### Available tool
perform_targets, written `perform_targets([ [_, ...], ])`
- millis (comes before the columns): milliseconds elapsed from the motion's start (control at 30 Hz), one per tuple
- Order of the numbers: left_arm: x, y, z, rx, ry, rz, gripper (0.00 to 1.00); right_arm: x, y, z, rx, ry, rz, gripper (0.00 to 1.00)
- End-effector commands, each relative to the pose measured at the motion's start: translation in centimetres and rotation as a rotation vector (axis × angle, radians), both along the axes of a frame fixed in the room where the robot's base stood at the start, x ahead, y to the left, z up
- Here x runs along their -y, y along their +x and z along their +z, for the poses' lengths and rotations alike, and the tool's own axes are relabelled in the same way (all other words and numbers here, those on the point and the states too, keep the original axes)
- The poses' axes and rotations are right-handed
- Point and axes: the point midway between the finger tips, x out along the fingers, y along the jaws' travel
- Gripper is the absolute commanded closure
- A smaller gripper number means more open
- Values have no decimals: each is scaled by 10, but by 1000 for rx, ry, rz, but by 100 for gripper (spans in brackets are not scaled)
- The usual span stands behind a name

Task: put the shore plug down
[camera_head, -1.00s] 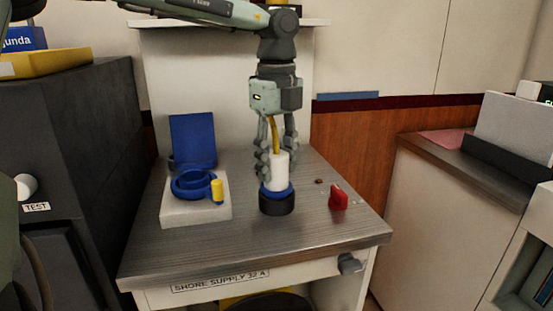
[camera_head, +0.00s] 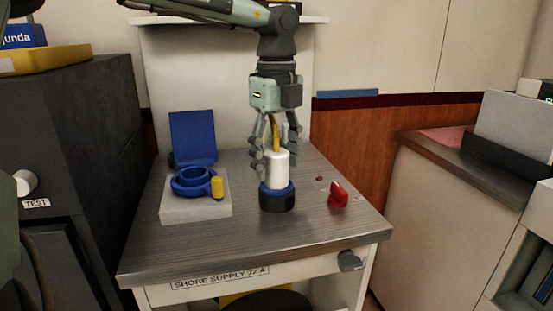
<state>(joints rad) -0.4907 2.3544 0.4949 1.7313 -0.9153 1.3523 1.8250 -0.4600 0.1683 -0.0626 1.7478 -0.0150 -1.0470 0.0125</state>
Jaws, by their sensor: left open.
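The shore plug (camera_head: 277,170) stands upright on the grey cabinet top. It has a white body, a blue ring, a black base and a yellow cable rising from its top. My left gripper (camera_head: 275,155) points down over the plug with its fingers open on either side of the white body. The yellow cable passes up between the fingers. The blue socket (camera_head: 192,182) with its raised square lid (camera_head: 193,138) sits on a pale block to the left of the plug. My right gripper is not in view.
A red knob (camera_head: 338,195) stands on the cabinet top (camera_head: 250,245) right of the plug. A dark cabinet (camera_head: 85,130) stands at the left, and a counter (camera_head: 425,150) at the right. The front of the cabinet top is clear.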

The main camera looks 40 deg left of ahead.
Motion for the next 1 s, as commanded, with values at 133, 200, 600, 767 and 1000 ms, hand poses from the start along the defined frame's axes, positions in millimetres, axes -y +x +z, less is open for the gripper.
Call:
perform_targets([
  [133, 0, 1, 9, 2, 1, 1, 39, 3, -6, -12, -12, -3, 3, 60],
  [200, 0, 1, 21, 5, 2, 0, 39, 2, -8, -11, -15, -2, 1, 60],
  [600, 0, 0, 104, 1, 2, 0, 39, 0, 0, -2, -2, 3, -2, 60],
  [767, 0, 0, 119, -1, 0, 0, 39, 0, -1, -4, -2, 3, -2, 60],
  [1000, 0, 0, 123, -1, -1, -1, 39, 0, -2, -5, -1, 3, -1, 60],
])
